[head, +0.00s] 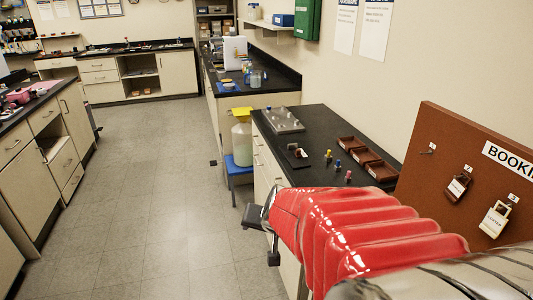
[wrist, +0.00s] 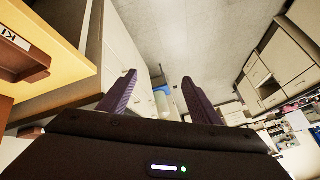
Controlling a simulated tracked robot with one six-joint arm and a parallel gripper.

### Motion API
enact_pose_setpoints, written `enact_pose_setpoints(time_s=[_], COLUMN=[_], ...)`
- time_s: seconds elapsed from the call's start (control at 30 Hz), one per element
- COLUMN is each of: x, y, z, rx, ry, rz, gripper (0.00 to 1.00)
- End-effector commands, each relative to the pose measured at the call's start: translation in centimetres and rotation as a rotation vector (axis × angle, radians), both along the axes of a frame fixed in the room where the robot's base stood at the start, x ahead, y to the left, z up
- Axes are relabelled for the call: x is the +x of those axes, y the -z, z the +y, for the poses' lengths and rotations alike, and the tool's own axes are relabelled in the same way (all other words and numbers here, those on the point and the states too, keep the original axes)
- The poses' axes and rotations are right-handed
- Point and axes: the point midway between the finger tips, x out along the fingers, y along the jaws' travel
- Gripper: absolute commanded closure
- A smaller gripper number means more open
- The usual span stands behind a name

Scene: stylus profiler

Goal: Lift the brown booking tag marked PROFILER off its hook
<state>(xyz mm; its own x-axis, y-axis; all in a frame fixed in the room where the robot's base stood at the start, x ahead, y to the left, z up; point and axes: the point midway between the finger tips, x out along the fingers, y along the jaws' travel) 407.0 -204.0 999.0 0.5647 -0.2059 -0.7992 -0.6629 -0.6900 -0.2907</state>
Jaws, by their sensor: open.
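A brown booking tag (head: 457,187) hangs from a hook on the brown booking board (head: 433,200) at the right of the head view. Its pale label is too small to read, so I cannot confirm that it says PROFILER. My gripper (head: 262,237) is well left of the board, out past the front of the near black counter. In the wrist view my gripper (wrist: 158,86) is open, with nothing between its two dark jaws. No booking tag is recognisable in the wrist view.
A cream tag (head: 494,219) hangs right of the brown one, and a bare hook (head: 430,150) is at the left. Brown trays (head: 360,151) and small coloured-top items stand on the black counter (head: 318,120). The floor (head: 150,190) is clear.

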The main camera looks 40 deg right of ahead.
Motion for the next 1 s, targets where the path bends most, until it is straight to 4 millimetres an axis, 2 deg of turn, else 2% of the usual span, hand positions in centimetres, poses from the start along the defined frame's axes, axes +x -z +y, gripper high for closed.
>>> enact_pose_setpoints(time_s=[0.03,0.17,0.27,0.47,0.6,0.8,1.0], x=[0.2,0.4,-0.2,-3.1,-6.3,-11.7,-16.9], y=[0.3,0.5,0.5,0.3,-0.2,-1.6,-4.2], z=[-2.0,-7.0,-11.0,-18.2,-22.4,-26.6,-28.4], rx=[-0.009,-0.059,-0.111,-0.238,-0.346,-0.519,-0.707], ry=[0.06,0.209,0.327,0.561,0.719,0.928,1.109], rz=[-0.024,-0.097,-0.141,-0.2,-0.217,-0.209,-0.181], gripper=[0.42,0.42,0.42,0.42,0.42,0.42,0.42])
